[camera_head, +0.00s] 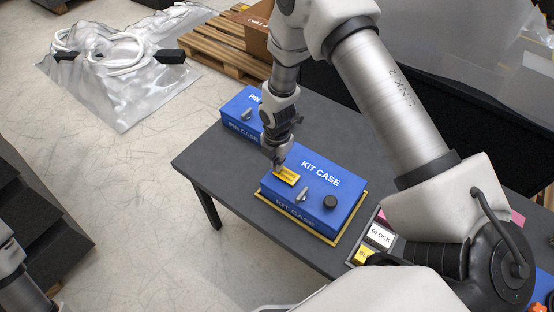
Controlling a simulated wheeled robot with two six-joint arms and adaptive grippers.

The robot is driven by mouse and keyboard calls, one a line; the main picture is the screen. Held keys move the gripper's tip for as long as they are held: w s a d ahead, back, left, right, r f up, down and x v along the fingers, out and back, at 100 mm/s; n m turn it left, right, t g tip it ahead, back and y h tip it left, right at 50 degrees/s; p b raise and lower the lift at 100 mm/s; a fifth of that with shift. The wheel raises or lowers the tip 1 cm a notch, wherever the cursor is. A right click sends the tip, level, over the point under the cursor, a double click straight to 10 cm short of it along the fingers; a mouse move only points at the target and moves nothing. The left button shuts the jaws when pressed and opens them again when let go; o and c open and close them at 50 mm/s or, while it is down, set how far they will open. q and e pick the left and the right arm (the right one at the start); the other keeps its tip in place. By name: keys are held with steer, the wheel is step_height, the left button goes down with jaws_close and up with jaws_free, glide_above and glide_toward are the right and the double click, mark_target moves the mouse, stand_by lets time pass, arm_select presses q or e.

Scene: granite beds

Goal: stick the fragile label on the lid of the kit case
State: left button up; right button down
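The blue kit case (333,201) lies on the dark table with "KIT CASE" on its lid. A yellow label (286,176) with dark print, too small to read, is at the lid's left part, flat on it or just above. My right gripper (277,167) points down at the label's back-left edge. Its fingertips are too small to tell whether they grip the label or only touch it. My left gripper is out of view; only part of that arm shows at the lower left.
A blue pin case (240,112) sits at the table's far-left end. A yellow border (262,199) surrounds the kit case's base. Block labels (381,236) in a tray lie to the right, partly behind my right arm. A wooden pallet (215,46) stands behind the table (205,158).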

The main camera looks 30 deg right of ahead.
steer(key=shift+f, duration=0.45)
stand_by(1.2)
steer(key=c, duration=1.2)
jaws_free()
steer(key=shift+c, duration=0.2)
steer(key=shift+r, duration=0.1)
step_height(320, 180, up, 12)
